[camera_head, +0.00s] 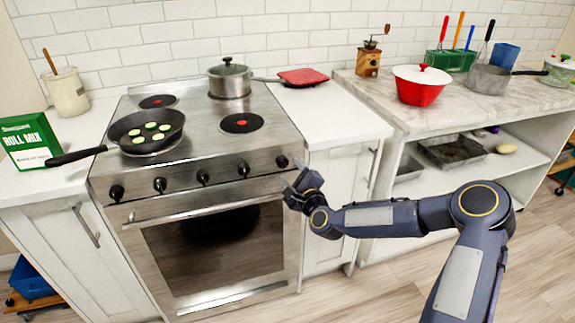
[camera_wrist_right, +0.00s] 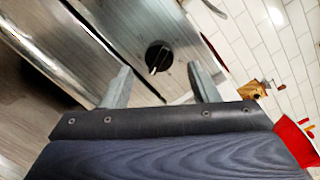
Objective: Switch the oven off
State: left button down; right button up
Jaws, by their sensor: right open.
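The steel oven (camera_head: 215,250) stands in the middle of the head view with its door shut. A row of several black knobs runs along its front panel; the rightmost knob (camera_head: 282,161) is closest to my right gripper (camera_head: 289,174). My right gripper is open and empty, just in front of the panel's right end. In the right wrist view, one black knob (camera_wrist_right: 158,57) with a pale mark shows beyond and between the two fingertips (camera_wrist_right: 159,74), with no visible contact. My left gripper is not in view.
A frying pan (camera_head: 145,132) with green slices sits on the front left burner, its handle sticking out left. A lidded pot (camera_head: 230,82) stands at the back. Floor in front is clear.

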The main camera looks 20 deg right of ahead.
aim_at(286, 166)
jog(key=shift+w+a, duration=0.15)
jog(key=shift+w, duration=0.6)
jog(key=shift+w+a, duration=0.1)
jog(key=shift+w, duration=0.65)
jog(key=c, duration=1)
